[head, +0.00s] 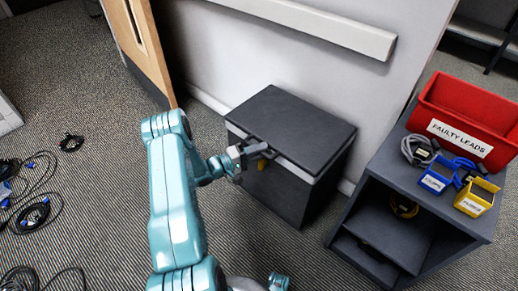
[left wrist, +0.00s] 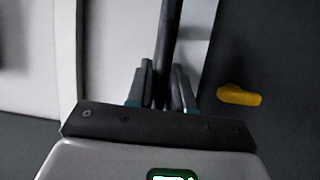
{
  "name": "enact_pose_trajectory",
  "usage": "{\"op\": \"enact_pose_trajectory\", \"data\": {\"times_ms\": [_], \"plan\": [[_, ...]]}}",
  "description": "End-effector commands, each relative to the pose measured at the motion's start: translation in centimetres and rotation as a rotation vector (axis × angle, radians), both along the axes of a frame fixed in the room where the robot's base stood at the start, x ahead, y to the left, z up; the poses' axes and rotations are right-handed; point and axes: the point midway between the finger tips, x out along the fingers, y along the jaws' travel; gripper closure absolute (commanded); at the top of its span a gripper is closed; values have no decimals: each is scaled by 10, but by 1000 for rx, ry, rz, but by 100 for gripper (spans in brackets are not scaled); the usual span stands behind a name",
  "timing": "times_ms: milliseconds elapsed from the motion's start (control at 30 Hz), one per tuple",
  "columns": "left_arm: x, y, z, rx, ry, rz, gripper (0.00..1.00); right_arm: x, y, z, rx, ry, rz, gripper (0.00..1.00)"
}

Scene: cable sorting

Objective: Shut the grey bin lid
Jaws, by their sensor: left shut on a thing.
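The grey bin (head: 283,190) stands against the wall in the head view. Its dark lid (head: 292,125) lies over the top, with a pale band showing below the front edge. I cannot tell whether the lid is fully down. My left gripper (head: 257,150) is at the lid's front edge, shut on a dark bar, apparently the lid's handle. In the left wrist view the dark bar (left wrist: 171,45) runs up between the gripper's fingers (left wrist: 162,88). A yellow catch (left wrist: 239,96) is on the bin's front, just beside the gripper. My right gripper is out of view.
A dark shelf unit (head: 372,217) stands right of the bin. It carries a red "FAULTY LEADS" bin (head: 470,105), a blue tray (head: 434,180), a yellow tray (head: 476,197) and cables. Black cables (head: 35,214) lie on the floor at left. A wooden door (head: 140,45) stands behind.

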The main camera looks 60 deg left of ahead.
Motion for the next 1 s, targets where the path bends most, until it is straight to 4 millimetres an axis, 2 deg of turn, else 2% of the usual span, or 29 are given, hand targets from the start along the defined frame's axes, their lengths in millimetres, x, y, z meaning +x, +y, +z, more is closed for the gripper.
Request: {"op": "enact_pose_trajectory", "data": {"times_ms": [67,100,667,767,1000], "plan": [[1,1,-4,-1,9,7,100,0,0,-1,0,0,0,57],[1,1,-4,-2,10,6,73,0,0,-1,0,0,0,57],[-2,3,-3,-4,9,3,73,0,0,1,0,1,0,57],[-14,6,-3,-5,11,5,73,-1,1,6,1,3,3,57],[-75,16,-2,-4,9,10,73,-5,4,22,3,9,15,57]]}}
